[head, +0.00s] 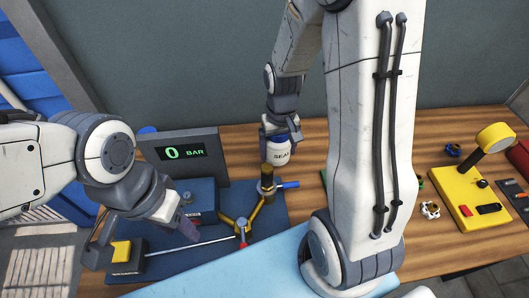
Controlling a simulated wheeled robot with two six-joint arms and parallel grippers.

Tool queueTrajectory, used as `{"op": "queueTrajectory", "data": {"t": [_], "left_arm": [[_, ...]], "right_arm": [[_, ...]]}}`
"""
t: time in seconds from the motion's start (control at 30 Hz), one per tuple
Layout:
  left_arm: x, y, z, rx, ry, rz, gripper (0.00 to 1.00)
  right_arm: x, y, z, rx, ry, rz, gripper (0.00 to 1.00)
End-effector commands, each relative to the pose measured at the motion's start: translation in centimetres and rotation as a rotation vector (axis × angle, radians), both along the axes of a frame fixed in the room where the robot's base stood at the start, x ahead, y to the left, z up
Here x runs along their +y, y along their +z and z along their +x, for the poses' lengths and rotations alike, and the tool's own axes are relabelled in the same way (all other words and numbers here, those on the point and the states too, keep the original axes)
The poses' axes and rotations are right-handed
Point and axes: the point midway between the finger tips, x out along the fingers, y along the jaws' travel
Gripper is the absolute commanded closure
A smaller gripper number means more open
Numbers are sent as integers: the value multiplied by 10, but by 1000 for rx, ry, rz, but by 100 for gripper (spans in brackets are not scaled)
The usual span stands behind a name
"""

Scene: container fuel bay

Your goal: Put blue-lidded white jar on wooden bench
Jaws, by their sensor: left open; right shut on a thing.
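The white jar (279,153) carries dark lettering that seems to read "SEAL". A bit of blue shows at its top, between the fingers. My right gripper (282,136) is shut on the jar's top and holds it roughly upright. The jar is just behind and above the brass fitting in the picture; I cannot tell whether its base touches anything. The wooden bench (440,235) runs across the view. My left gripper (145,240) is open and empty over the front left of the blue mat.
A yellow device (476,196) stands at the right. Small fittings (430,210) lie on the bench. Bare wood shows behind the jar.

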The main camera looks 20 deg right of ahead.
Motion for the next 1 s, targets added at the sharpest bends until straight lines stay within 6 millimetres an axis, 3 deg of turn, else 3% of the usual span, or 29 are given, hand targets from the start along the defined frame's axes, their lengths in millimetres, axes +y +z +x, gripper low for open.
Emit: {"op": "queueTrajectory", "data": {"t": [0.2, 0.4, 0.77, 1.0], "left_arm": [[0, 15, 0, 0, 1, 0, 50], [0, 20, 0, 0, 1, 0, 50], [0, 32, 0, 0, 2, 0, 50], [0, 31, 0, 0, 2, 0, 50]], "right_arm": [[24, -27, 42, 4, 4, 1, 84], [34, -41, 62, 1, 0, 0, 84], [34, -80, 63, 2, -2, 0, 84], [33, -83, 64, -1, -2, 0, 84]]}}
